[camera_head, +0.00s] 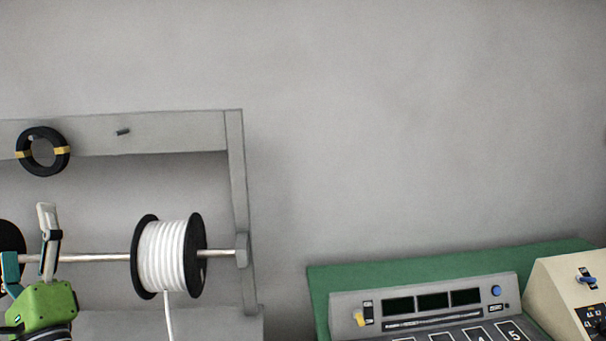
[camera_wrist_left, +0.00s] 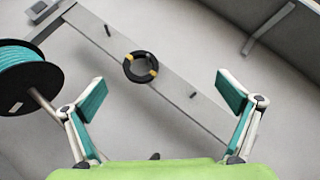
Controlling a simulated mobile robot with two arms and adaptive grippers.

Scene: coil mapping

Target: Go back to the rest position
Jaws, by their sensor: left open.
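My left gripper (camera_head: 30,252) is green with pale fingers and shows at the lower left of the head view, in front of the spool rack. In the left wrist view its two fingers (camera_wrist_left: 160,98) are spread wide with nothing between them. A black coil with yellow bands (camera_head: 42,151) hangs on the rack's upper bar. In the left wrist view the coil (camera_wrist_left: 141,67) is beyond the fingers, apart from them. My right gripper is in neither view.
The grey rack (camera_head: 180,135) has an empty peg (camera_head: 123,132) and a rod carrying a white cable spool (camera_head: 168,256). A teal spool (camera_wrist_left: 25,78) shows in the left wrist view. A control panel (camera_head: 400,325) on a green surface (camera_head: 420,268) and a beige device (camera_head: 560,280) stand right.

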